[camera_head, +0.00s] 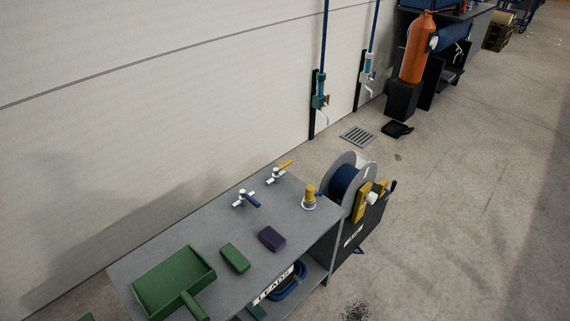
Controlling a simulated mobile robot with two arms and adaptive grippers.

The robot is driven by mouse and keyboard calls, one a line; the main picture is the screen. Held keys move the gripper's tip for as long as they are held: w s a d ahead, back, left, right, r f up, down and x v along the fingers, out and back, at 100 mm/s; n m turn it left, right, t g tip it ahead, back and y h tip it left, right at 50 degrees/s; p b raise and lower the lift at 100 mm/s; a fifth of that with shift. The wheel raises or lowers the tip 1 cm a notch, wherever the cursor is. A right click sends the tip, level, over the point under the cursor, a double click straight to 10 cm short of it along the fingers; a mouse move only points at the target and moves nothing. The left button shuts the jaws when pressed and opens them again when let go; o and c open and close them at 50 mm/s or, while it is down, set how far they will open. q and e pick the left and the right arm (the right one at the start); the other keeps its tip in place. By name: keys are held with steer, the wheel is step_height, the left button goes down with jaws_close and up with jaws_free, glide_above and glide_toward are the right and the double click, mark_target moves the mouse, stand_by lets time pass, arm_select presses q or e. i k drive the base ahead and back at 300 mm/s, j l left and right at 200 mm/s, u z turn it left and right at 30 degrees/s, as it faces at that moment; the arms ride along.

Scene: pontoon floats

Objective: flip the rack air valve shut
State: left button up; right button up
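Two small valves stand on the grey rack top: one with a yellow lever (286,165) pointing to the upper right, and one with a blue lever (251,200) pointing to the lower right. Two more valve fittings are on the wall pipes: a teal one (319,97) with a small orange-brown handle, and a pale blue one (367,68). No readable label shows which is the rack air valve. Neither of my grippers is in view.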

mark_target(276, 170)
steer(key=l+u, duration=0.3)
steer(key=l, duration=1.55)
steer(key=i+l+u, duration=0.1)
steer(key=i+l, duration=0.15)
steer(key=i+l+u, duration=0.1)
steer(key=l, duration=0.3)
steer(key=i+l+u, duration=0.1)
steer(key=i+l, duration=0.2)
steer(key=i+l+u, duration=0.15)
steer(key=l, duration=0.25)
steer(key=i+l+u, duration=0.1)
steer(key=l, duration=0.3)
steer(key=i+l+u, duration=0.1)
steer(key=i+l, duration=0.15)
steer(key=l, duration=0.15)
steer(key=i+l+u, duration=0.1)
steer(key=i+l, duration=0.3)
steer(key=i, duration=0.2)
